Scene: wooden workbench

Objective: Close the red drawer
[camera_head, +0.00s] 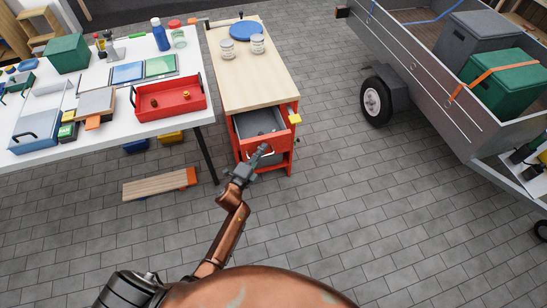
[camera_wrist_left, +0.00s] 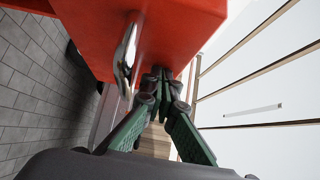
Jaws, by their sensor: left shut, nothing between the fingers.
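The red drawer (camera_head: 279,142) is pulled out of the red cabinet under the wooden worktop, and its grey inside shows from above. My left gripper (camera_head: 263,149) is in front of the drawer's face, near its metal handle. In the left wrist view, the shut fingers (camera_wrist_left: 165,75) point at the red drawer front (camera_wrist_left: 185,38), with the silver handle (camera_wrist_left: 126,52) to their left. The fingers are at or very close to the front; I cannot tell whether they touch. Nothing is between them. My right gripper is not in view.
The wooden worktop (camera_head: 250,85) carries a blue disc (camera_head: 243,30) and jars. A white table (camera_head: 100,75) with a red tray (camera_head: 168,110) stands to the left. A plank (camera_head: 155,187) lies on the floor. A trailer (camera_head: 440,90) stands at right; paving between is clear.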

